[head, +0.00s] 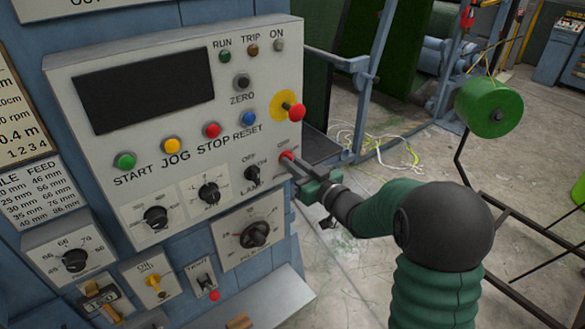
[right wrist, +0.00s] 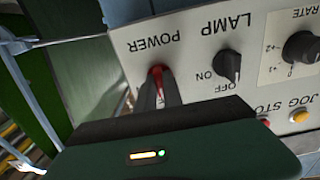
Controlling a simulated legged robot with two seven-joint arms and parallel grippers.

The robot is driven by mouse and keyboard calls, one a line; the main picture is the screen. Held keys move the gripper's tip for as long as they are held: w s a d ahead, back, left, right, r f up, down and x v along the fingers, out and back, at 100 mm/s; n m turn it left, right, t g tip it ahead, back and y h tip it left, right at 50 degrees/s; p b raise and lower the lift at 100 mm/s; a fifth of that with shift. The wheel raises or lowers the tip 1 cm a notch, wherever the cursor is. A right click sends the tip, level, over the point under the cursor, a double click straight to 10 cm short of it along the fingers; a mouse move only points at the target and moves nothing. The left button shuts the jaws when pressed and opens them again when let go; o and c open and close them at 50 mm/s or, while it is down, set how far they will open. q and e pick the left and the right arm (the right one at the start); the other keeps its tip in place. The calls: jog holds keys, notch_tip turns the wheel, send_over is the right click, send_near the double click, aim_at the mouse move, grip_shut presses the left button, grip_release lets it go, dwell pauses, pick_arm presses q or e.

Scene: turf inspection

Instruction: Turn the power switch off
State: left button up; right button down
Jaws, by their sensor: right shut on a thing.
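The power switch is a small red knob (head: 286,155) at the lower right edge of the light grey control panel (head: 110,60). It also shows in the right wrist view as a red knob (right wrist: 157,72) beside the word POWER. My right gripper (head: 292,164) reaches it from the right and is shut on it. In the right wrist view the two dark fingers (right wrist: 160,92) close around the knob. The fingers partly cover the knob and its markings, so I cannot tell which position it points to. My left gripper is not in view.
The black lamp switch (head: 252,174) sits just left of the power switch. A red emergency button (head: 296,111) on a yellow disc is above it. Several coloured buttons line the panel. A green spool (head: 488,107) on a stand is at the right.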

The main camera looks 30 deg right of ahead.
jog(key=shift+f, duration=0.25)
jog(key=c, duration=1.8)
grip_release()
jog(key=o, duration=0.3)
jog(key=shift+s+d+r, duration=0.1)
jog(key=shift+r, duration=0.05)
jog(key=s+b, duration=0.1)
jog(key=s, duration=0.4)
jog(key=s+d, duration=0.1)
jog(key=s, duration=0.5)
jog(key=s+b, duration=0.1)
jog(key=s, duration=0.4)
jog(key=shift+s+d+b, duration=0.15)
jog(key=shift+s+b, duration=0.15)
jog(key=shift+s, duration=0.05)
